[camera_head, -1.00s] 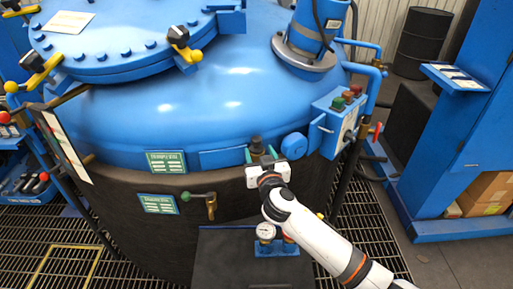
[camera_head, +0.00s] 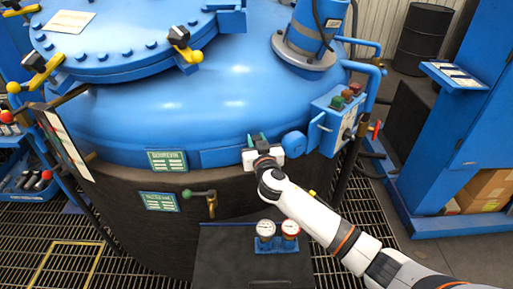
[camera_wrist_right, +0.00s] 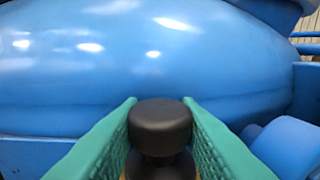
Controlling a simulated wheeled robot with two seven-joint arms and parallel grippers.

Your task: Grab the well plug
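The well plug (camera_wrist_right: 160,125) is a black knob with a wide round cap on a narrower neck, seen upright in the right wrist view. My right gripper (camera_wrist_right: 160,103) has its two green fingers on either side of the plug, spread about as wide as the cap. A gap shows beside the neck, and I cannot tell whether the fingers touch the cap. In the head view my right gripper (camera_head: 258,143) is at the front rim of the blue furnace lid and hides most of the plug. My left gripper is not in view.
The blue furnace lid (camera_head: 190,105) rises behind the gripper. A blue round fitting (camera_head: 294,145) and a button box (camera_head: 338,112) stand just to the right. Two gauges (camera_head: 277,229) sit below the arm. A small valve handle (camera_head: 202,193) is on the left.

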